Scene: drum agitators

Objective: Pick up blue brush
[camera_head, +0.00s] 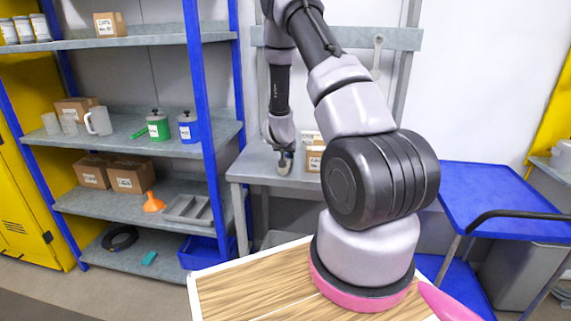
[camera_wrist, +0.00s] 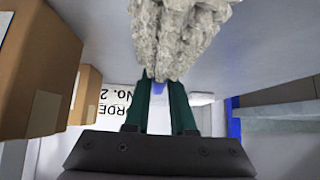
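My gripper (camera_head: 284,152) points down over the grey worktable in the head view, close to its top. In the wrist view my gripper (camera_wrist: 160,84) shows two dark teal fingers with a gap between them. A pale grey, shaggy mass (camera_wrist: 178,38) lies right at the fingertips, and it looks like brush bristles.
The worktable (camera_head: 252,166) carries cardboard boxes (camera_head: 314,158) right of my gripper; one box (camera_wrist: 35,70) is close in the wrist view. A blue-posted shelf (camera_head: 203,100) stands left. A blue cart (camera_head: 497,197) stands right.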

